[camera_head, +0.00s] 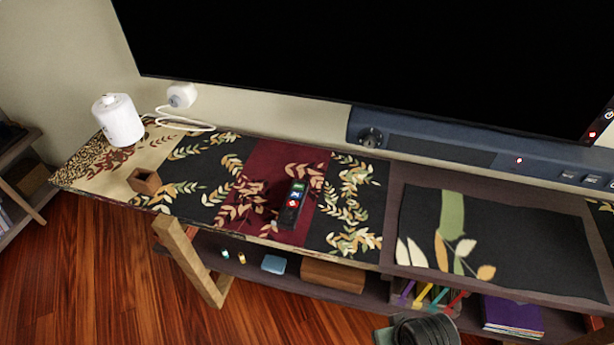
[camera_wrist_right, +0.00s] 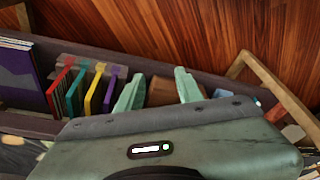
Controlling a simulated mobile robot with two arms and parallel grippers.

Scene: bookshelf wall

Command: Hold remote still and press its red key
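The remote (camera_head: 291,209) is a slim black bar lying on the dark red band of the patterned shelf top, in the middle of the head view. Its red key (camera_head: 293,203) faces up, with small green and blue marks above it. My right gripper (camera_wrist_right: 159,90) shows in the right wrist view with its two pale green fingers apart and nothing between them. In the head view only a dark part of my right arm shows at the bottom edge, well away from the remote. My left gripper is in neither view, and nothing holds the remote.
A white canister (camera_head: 118,120), a white round device (camera_head: 181,95) with a cable and a small wooden box (camera_head: 145,181) stand left of the remote. A large black screen (camera_head: 370,45) and a blue-grey soundbar (camera_head: 440,150) are behind.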

